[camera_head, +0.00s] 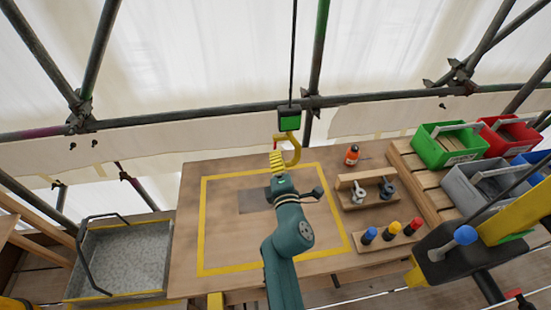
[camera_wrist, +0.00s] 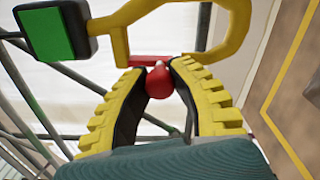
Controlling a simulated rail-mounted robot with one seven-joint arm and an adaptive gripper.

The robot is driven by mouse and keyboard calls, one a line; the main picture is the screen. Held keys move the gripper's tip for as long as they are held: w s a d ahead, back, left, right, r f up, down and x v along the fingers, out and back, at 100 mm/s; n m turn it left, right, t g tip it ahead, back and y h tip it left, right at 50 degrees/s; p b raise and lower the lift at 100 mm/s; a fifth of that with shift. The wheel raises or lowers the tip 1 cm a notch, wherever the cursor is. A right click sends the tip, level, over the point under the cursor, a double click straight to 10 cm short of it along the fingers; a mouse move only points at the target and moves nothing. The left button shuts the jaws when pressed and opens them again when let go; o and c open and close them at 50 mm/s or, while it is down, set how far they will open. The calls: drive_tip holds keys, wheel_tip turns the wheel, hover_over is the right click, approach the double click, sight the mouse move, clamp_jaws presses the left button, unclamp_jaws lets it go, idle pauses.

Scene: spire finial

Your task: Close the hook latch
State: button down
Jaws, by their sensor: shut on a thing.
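The yellow hook (camera_head: 294,150) hangs below a green and black block (camera_head: 289,118) on a cable, over the far edge of the table. In the wrist view, the hook (camera_wrist: 236,30) curves above my fingers. Its red latch bar (camera_wrist: 145,61) lies by the hook's opening, with a round red knob (camera_wrist: 159,84) below it. My gripper (camera_wrist: 160,80) has its yellow ribbed fingers shut on the red knob. In the head view, my gripper (camera_head: 277,158) reaches up beside the hook. My fingertips partly hide the latch's right end, so I cannot tell whether it meets the hook tip.
The wooden table (camera_head: 230,172) has a yellow outlined square below my arm. A wooden tool holder (camera_head: 365,190), an orange bottle (camera_head: 352,155) and colored-top pegs (camera_head: 391,232) stand right. Several bins, including a green bin (camera_head: 448,146), are farther right. A grey tray (camera_head: 125,258) is left.

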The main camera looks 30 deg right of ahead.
idle(0.3)
drive_tip(key=c, duration=0.9)
unclamp_jaws()
drive_tip(key=shift+o, duration=0.2)
drive_tip(key=shift+s, duration=0.1)
drive_tip(key=v, duration=1.2)
drive_tip(key=shift+d, duration=0.1)
